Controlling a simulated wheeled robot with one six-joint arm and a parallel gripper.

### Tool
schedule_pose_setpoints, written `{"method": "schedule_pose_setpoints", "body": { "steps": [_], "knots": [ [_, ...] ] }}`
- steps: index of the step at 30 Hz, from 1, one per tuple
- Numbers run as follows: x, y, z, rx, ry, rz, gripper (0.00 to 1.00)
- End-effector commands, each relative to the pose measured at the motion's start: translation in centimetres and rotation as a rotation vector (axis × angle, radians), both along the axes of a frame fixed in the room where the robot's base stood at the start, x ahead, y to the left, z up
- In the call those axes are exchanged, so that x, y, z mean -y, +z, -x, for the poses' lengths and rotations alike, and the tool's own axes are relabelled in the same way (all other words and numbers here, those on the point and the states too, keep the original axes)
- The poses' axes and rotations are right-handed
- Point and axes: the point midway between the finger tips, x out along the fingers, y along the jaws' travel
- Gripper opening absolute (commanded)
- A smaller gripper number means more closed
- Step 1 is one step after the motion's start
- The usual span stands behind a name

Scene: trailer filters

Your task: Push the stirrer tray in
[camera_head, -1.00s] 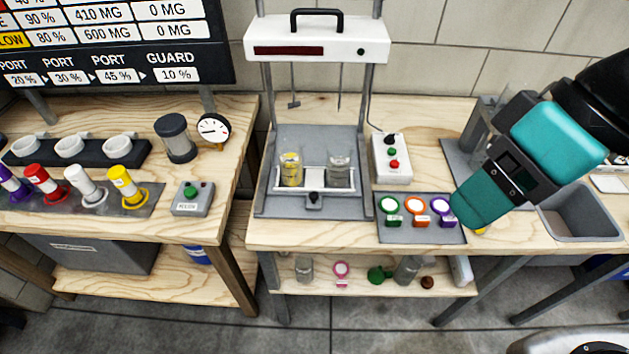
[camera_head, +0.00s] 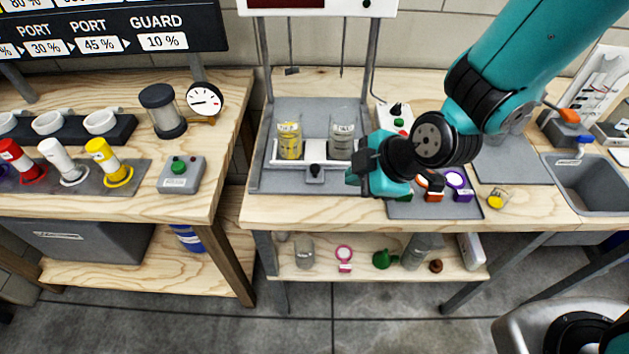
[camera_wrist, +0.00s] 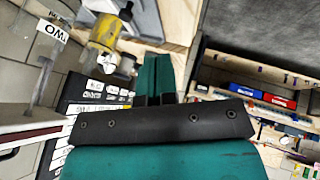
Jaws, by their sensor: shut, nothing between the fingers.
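The stirrer tray (camera_head: 266,163) is a white tray low on the grey stirrer stand (camera_head: 262,182), with a black knob (camera_head: 314,172) at its front. It carries a beaker of yellow liquid (camera_head: 290,142) and a clear beaker (camera_head: 342,135). My gripper (camera_head: 358,176) is shut and empty, just right of the tray's front right end. I cannot tell whether it touches the tray.
A control box (camera_head: 397,125) stands behind my gripper, partly hidden. A dark mat (camera_head: 465,208) with coloured ring pieces lies to the right, partly under my arm. A yellow-topped jar (camera_head: 496,198) and a sink (camera_head: 588,180) are farther right. The bench front left of the mat is clear.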

Motion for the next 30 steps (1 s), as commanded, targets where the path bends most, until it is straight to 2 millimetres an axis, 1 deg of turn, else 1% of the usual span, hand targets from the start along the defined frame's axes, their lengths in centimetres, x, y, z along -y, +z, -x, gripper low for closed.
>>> {"method": "schedule_pose_setpoints", "body": {
  "steps": [1,5,8,19,21,24,30],
  "knots": [
    [0.0,-0.7,-0.1,0.015,0.013,0.008,0.00],
    [-0.3,-1.4,-0.6,0.030,0.023,0.014,0.00],
    [-0.9,-2.5,-1.1,0.029,0.023,0.014,0.00],
    [-4.7,-8.6,-3.9,0.028,0.023,0.013,0.00],
    [-5.0,-8.4,-5.2,0.032,0.020,0.010,0.00],
    [-5.3,-8.4,-6.5,0.032,0.021,0.010,0.00],
    [-5.6,-8.6,-7.8,0.030,0.022,0.011,0.00]
  ]
}}
